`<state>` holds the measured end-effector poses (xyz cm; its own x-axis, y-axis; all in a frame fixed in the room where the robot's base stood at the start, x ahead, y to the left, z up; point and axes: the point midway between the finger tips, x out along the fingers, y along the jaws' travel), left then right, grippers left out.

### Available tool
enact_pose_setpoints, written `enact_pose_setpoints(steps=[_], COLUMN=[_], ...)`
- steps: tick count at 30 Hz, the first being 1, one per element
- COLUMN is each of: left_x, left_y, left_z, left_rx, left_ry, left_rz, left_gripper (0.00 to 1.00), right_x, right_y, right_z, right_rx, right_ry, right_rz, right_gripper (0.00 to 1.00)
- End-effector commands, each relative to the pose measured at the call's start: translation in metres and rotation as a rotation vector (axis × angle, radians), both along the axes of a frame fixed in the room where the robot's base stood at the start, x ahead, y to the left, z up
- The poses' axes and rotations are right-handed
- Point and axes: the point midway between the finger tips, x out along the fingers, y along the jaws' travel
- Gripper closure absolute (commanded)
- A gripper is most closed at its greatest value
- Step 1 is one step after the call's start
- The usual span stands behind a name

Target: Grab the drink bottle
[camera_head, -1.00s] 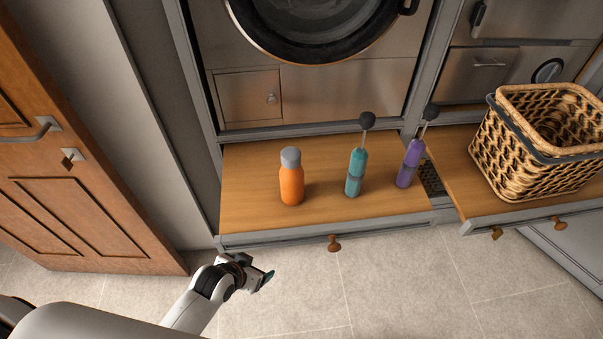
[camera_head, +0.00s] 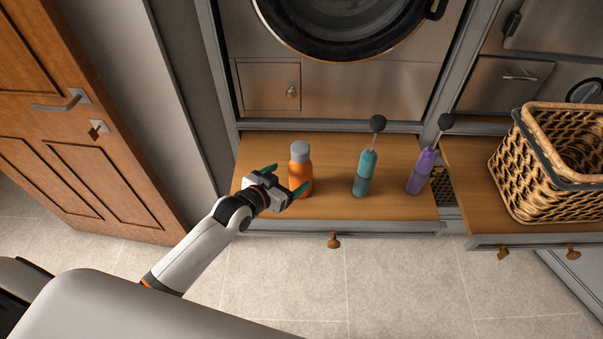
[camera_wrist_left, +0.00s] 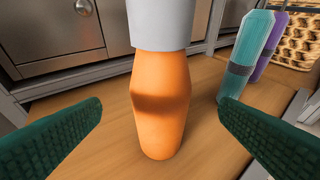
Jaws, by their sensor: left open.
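The drink bottle (camera_head: 302,172) is orange with a grey cap and stands upright on the wooden bench top, left of the other items. In the left wrist view the bottle (camera_wrist_left: 160,100) fills the middle, between and beyond the two green finger pads. My left gripper (camera_head: 285,181) is open at the bottle's near left side, and its fingers partly hide the bottle's lower body in the head view. The left wrist view shows a gap between each finger and the bottle. My right gripper is not in view.
A teal brush-like item (camera_head: 364,174) and a purple one (camera_head: 422,171) stand to the right of the bottle. A wicker basket (camera_head: 520,165) sits on the right bench section. A steel front with a round door (camera_head: 350,48) is behind. A wooden door (camera_head: 70,130) is at left.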

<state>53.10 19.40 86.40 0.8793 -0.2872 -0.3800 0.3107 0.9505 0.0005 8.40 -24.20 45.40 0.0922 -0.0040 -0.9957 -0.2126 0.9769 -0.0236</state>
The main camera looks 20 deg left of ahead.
Motion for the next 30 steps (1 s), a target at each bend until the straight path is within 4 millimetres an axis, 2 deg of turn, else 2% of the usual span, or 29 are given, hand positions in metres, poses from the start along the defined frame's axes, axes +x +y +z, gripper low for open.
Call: enact_pose_setpoints(steps=[3,11,19,23,30], left_x=[0.018,0.035,0.066,0.074,0.074], left_y=[-0.006,-0.012,-0.023,-0.026,-0.026], left_z=[-0.007,-0.014,-0.028,-0.032,-0.033], left_rx=[0.0,0.0,0.0,-0.001,0.001], left_ry=[0.001,0.002,0.002,0.002,0.002], left_rz=[0.001,0.0,0.0,-0.001,0.0], left_gripper=[0.15,0.15,0.15,0.15,0.15], right_x=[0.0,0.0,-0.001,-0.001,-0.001], right_y=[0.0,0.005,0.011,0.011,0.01], right_z=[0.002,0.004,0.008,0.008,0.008], right_rx=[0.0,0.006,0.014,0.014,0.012], right_ry=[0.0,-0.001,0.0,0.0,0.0], right_rz=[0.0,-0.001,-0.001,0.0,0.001], right_gripper=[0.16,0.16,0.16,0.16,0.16])
